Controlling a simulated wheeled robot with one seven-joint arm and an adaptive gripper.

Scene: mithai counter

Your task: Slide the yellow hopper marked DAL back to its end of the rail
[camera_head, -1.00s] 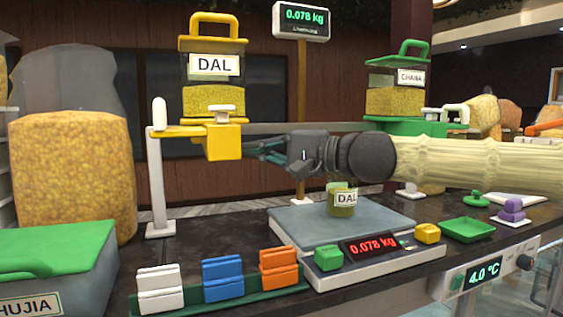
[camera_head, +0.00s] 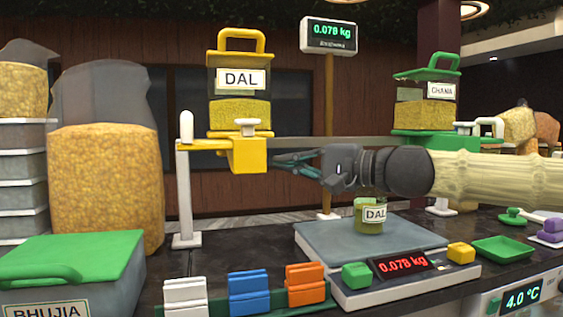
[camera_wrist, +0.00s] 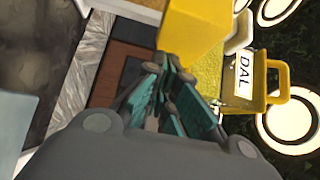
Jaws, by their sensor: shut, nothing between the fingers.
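The yellow hopper marked DAL (camera_head: 240,112) hangs upright on the rail (camera_head: 310,141), beside the white post (camera_head: 184,200) at the rail's left end. Its yellow lower block (camera_head: 248,156) faces my gripper. In the wrist view the hopper (camera_wrist: 238,90) is on the right, with its yellow block (camera_wrist: 190,32) just beyond the fingers. My gripper (camera_head: 275,160) is shut and empty, pointing left at the block's right side. It also shows in the wrist view (camera_wrist: 168,75). I cannot tell whether the fingertips touch the block.
A green CHANA hopper (camera_head: 425,110) is at the rail's right. Below my arm, a DAL jar (camera_head: 370,217) stands on the scale (camera_head: 345,240). White, blue and orange blocks (camera_head: 249,293) stand in front. A BHUJIA bin (camera_head: 70,270) is at left.

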